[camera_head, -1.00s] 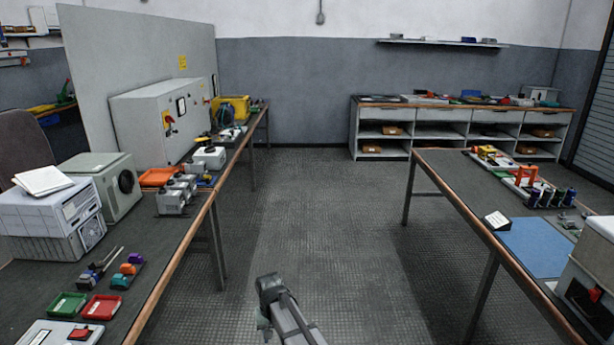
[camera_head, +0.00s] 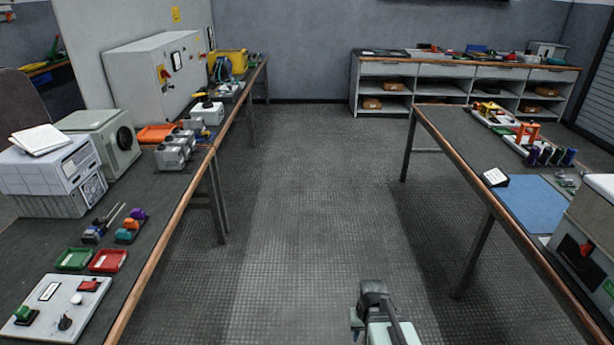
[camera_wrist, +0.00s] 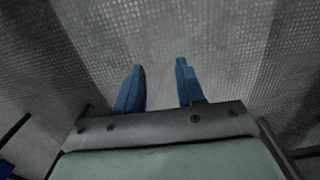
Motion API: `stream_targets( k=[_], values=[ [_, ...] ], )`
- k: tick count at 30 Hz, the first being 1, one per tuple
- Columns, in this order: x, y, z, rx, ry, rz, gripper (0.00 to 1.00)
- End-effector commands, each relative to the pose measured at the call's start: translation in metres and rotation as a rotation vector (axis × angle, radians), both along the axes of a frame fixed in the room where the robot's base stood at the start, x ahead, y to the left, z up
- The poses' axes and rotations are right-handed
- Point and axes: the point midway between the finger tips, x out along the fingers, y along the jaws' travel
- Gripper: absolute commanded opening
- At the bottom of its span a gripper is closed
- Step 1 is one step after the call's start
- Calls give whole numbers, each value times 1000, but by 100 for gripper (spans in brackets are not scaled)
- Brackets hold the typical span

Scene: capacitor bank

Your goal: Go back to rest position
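My gripper (camera_wrist: 160,82) shows in the wrist view with its two blue fingers spread apart. Nothing is between them, and only the grey floor lies beyond. In the head view, part of my arm shows at the bottom, right of centre, over the aisle between the two workbenches. The fingers cannot be made out in that view. The arm is apart from both benches.
The left workbench (camera_head: 178,218) bears a control panel (camera_head: 62,300), a green tray (camera_head: 74,259), a red tray (camera_head: 108,261) and grey boxes. The right workbench (camera_head: 452,135) bears a blue mat (camera_head: 530,205) and a row of capacitors (camera_head: 550,155). The floor (camera_head: 315,200) between is clear.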

Motion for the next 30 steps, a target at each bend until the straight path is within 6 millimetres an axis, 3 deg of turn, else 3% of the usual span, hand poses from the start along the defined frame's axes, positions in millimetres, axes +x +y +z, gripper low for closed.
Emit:
stream_targets(
  k=[11,21,30],
  values=[
    [-63,0,-64,0,146,-1,38],
    [-147,0,-126,0,315,-3,38],
    [-227,0,-167,0,462,-4,38]
  ],
)
